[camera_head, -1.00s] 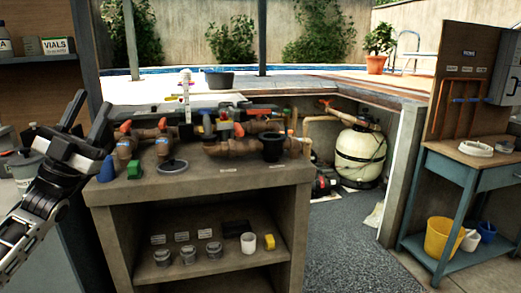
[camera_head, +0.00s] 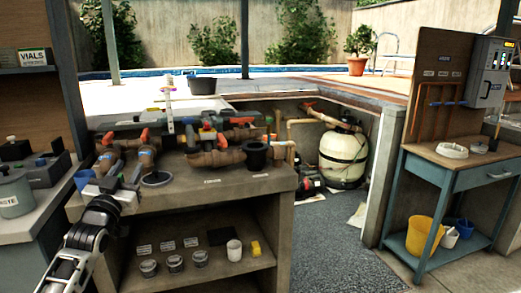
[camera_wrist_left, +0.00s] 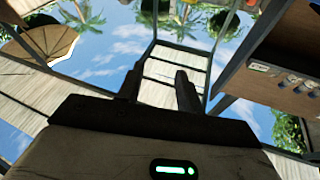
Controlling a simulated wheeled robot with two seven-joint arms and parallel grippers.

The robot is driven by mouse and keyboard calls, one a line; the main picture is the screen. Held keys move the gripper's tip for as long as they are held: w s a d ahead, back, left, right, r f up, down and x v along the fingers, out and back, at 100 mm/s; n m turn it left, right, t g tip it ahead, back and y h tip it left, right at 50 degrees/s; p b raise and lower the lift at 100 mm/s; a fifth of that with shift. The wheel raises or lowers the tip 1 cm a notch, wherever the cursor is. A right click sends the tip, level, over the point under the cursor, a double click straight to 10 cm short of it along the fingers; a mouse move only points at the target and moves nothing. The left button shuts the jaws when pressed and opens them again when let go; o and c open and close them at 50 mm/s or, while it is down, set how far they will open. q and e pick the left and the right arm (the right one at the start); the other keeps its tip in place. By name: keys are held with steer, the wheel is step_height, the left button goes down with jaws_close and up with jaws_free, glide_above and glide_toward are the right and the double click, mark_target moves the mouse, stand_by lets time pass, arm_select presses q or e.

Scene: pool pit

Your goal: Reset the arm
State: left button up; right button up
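My left arm comes in at the lower left of the head view. Its black gripper (camera_head: 120,182) is in front of the near left edge of the pipe counter (camera_head: 235,187), below the orange-handled valves (camera_head: 145,137). I cannot tell whether it touches the counter. In the left wrist view the two dark fingers (camera_wrist_left: 158,82) stand apart with nothing between them. Sky, palms and a frame show beyond them. My right arm and gripper are not in view.
A side bench with a grey lidded pot (camera_head: 13,194) stands at the left. Shelves with jars (camera_head: 148,267) are under the counter. A blue table (camera_head: 447,172) and a cream tank (camera_head: 343,157) are at the right. The gravel floor between is clear.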

arm_select(q)
step_height(320, 180, down, 8)
steer(key=a+g+y, duration=0.2)
steer(key=g, duration=0.3)
steer(key=s+d+f+g+h, duration=0.1)
steer(key=s+d+f, duration=0.3)
steer(key=f, duration=0.3)
steer(key=s+d+f+g+h, duration=0.1)
steer(key=s+d+f, duration=0.3)
steer(key=s+f, duration=0.15)
steer(key=s+d+f+g+h, duration=0.1)
steer(key=s+d+f, duration=0.2)
steer(key=s, duration=0.6)
steer(key=s+d+f+g+h, duration=0.1)
steer(key=s+d+f, duration=0.2)
steer(key=s, duration=0.6)
steer(key=s+d+f+g+h, duration=0.1)
steer(key=s+d+f, duration=0.2)
steer(key=s+d, duration=0.3)
steer(key=s, duration=0.3)
steer(key=shift+s+d+f+g, duration=0.15)
steer(key=shift+s+f+g, duration=0.1)
steer(key=shift+f+g, duration=0.15)
